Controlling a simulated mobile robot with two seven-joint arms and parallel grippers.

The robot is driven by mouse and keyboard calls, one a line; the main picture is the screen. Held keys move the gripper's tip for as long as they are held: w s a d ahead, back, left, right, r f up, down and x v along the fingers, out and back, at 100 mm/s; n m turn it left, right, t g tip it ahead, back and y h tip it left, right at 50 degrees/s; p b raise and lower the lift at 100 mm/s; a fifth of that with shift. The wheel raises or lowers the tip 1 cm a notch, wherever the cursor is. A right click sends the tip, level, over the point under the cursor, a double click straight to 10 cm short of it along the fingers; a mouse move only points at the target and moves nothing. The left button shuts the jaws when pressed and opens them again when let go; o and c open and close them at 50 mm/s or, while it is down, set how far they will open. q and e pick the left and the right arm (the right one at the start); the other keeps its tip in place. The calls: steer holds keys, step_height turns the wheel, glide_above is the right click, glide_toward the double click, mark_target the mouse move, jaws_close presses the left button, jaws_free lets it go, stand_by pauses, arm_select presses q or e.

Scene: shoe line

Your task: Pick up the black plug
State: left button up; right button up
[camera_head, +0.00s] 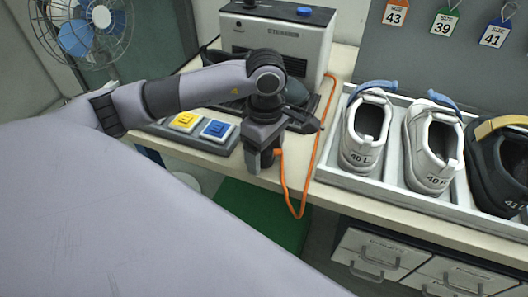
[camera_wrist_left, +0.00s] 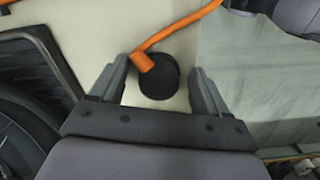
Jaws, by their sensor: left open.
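The black plug (camera_wrist_left: 160,82) is a round dark piece with an orange cable (camera_wrist_left: 178,34) leaving it, seen in the left wrist view on the pale bench top. My left gripper (camera_wrist_left: 159,72) is open, with one finger on each side of the plug and a visible gap to each. In the head view my left gripper (camera_head: 262,162) points down at the bench's front edge. The plug is hidden behind it there, and only the orange cable (camera_head: 314,150) shows. My right gripper is not in view.
A white tray (camera_head: 392,185) with several shoes stands to the right. A beige machine (camera_head: 277,42) stands behind the gripper. A yellow button (camera_head: 186,121) and a blue button (camera_head: 217,130) lie to its left. The cable hangs in a loop over the front edge. Drawers (camera_head: 370,253) are below.

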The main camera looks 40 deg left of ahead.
arm_select(q)
steer(key=c, duration=1.1)
